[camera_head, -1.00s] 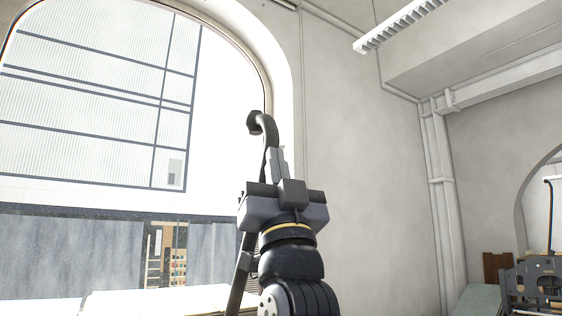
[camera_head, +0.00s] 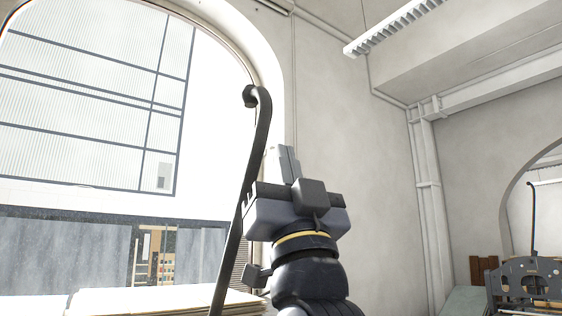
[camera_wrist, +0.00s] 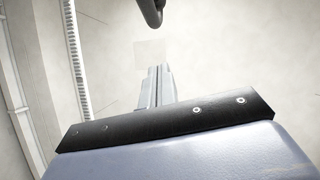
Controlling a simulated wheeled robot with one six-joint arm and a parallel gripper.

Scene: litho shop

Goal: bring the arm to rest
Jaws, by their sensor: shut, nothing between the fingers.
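My gripper (camera_head: 283,165) points upward in the middle of the head view, in front of the arched window and the pale wall. Its two grey fingers lie together with nothing between them. In the wrist view the shut fingers (camera_wrist: 156,87) rise from the dark bar of the gripper body against a pale surface. My arm below it is partly cut off by the bottom edge of the head view.
A dark curved pole (camera_head: 262,130) rises just left of my gripper. A stack of pale sheets (camera_head: 160,302) lies at the lower left. A grey machine frame (camera_head: 527,281) stands at the far right. The space above the fingers looks clear.

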